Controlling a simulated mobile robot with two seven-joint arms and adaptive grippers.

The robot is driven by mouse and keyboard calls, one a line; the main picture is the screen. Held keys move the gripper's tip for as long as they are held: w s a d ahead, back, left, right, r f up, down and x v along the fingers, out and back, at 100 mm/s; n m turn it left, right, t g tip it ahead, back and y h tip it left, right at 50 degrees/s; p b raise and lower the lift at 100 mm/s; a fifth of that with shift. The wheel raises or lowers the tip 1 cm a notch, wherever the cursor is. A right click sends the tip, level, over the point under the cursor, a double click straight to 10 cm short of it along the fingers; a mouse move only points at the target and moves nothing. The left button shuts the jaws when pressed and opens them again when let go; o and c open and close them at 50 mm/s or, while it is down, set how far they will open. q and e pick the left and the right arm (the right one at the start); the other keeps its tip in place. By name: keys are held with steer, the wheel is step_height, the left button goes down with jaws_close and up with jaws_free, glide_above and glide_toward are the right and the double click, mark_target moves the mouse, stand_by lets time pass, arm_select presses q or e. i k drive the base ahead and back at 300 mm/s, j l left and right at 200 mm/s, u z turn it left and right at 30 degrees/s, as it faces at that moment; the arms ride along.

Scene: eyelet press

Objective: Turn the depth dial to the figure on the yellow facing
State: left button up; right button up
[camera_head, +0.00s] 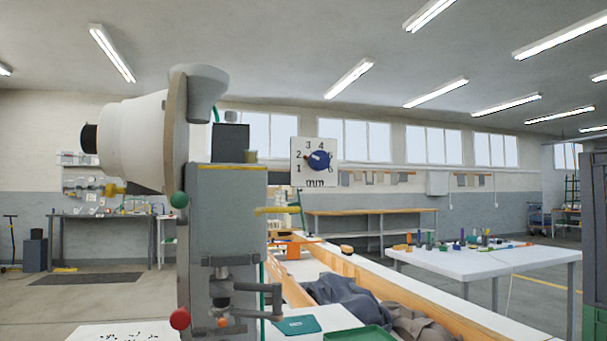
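The depth dial is a blue knob (319,160) on a square white plate (300,178) at the press's upper right. The plate carries black figures around the knob and "mm" below. A small red pointer on the knob's left side points toward the 2. The grey eyelet press (228,215) stands upright left of the dial. A thin yellow piece (275,210) sticks out from its right side; I cannot tell whether it is the yellow facing, and no figure on it is legible. Neither gripper shows in this view.
A wood-edged bin (372,270) with grey and brown cloth lies right of the press. A teal piece (297,325) and a green tray (358,334) are in front. A white table (490,262) with small coloured things stands at right. Air around the dial looks free.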

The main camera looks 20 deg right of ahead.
mark_target(319, 161)
steer(key=i+j+u, duration=0.5)
steer(key=k+z, duration=0.15)
steer(key=z, duration=1.35)
steer(key=j, duration=0.1)
